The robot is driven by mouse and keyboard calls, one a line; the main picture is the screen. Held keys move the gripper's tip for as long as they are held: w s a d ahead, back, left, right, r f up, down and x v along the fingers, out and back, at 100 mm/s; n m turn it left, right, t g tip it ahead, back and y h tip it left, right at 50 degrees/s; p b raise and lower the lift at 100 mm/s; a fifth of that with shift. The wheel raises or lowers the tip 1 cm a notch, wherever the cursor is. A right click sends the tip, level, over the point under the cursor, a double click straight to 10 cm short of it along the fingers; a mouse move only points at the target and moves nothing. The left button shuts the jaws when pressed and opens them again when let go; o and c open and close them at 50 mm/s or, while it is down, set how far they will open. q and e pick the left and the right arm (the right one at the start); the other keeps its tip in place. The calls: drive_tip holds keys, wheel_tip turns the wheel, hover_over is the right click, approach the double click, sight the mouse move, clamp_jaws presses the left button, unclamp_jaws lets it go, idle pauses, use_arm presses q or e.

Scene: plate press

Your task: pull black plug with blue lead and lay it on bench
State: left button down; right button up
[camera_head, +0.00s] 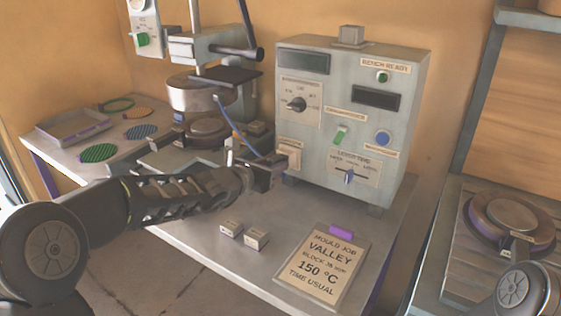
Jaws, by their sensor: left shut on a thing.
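The control box (350,118) stands on the bench (190,228) with a dial, switches, displays and a labelled socket panel (289,154) at its lower left. A blue lead (235,128) runs from the press (198,100) down to my left gripper (268,172). My left gripper is shut at the box's lower left corner, on the black plug at the lead's end. The fingers mostly hide the plug. I cannot tell whether it is still in the socket. My right gripper is not in view; part of my right arm shows at the lower right.
Two small blocks (256,239) and a job card (325,265) reading 150 °C lie on the front of the bench. A tray (77,127) and coloured discs (98,153) lie at the left. A round metal piece (512,215) sits on the right-hand table. Bare bench shows left of the blocks.

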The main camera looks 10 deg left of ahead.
use_arm(q)
drive_tip(key=shift+v, duration=3.05)
